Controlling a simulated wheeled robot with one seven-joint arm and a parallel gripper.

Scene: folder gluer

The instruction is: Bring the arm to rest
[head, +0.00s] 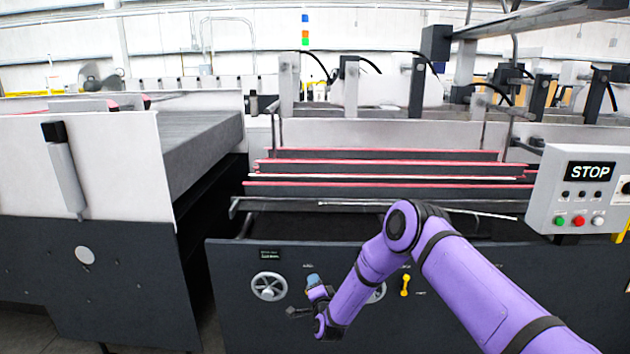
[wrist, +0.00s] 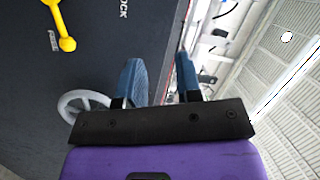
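My purple arm reaches in from the lower right in the head view, bent at the elbow. My gripper (head: 303,297) hangs low in front of the machine's dark front panel (head: 490,285), between two handwheels. In the wrist view my gripper (wrist: 161,78) shows two blue fingers standing apart with nothing between them. The left handwheel (head: 268,286) is grey and spoked, and the gripper is to its right. A second handwheel (head: 376,292) is partly hidden behind my arm.
A yellow handle (head: 405,285) sits on the panel right of my forearm; it also shows in the wrist view (wrist: 60,24). A control box (head: 580,195) with a STOP sign and buttons is at right. A dark gap (head: 205,275) separates the two machine sections.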

